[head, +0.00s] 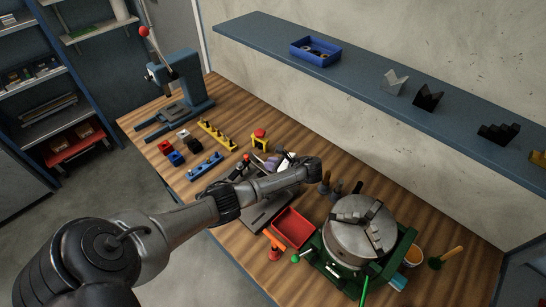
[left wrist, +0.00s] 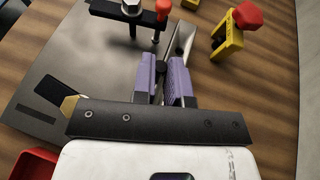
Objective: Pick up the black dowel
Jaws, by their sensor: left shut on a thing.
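My left gripper (head: 270,161) is over the middle of the workbench, beside a grey fixture plate. In the left wrist view its two purple-padded fingers (left wrist: 163,82) are close together. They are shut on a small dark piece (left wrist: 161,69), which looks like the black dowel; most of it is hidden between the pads. I cannot tell whether it touches the surface below. My right gripper is not in view.
A yellow clamp with a red knob (left wrist: 232,32) stands close to the right of the fingers; a black clamp bar (left wrist: 115,10) is ahead. A red tray (head: 292,227) and a round chuck (head: 355,235) on a green base stand at the right. A blue shelf (head: 360,82) hangs behind.

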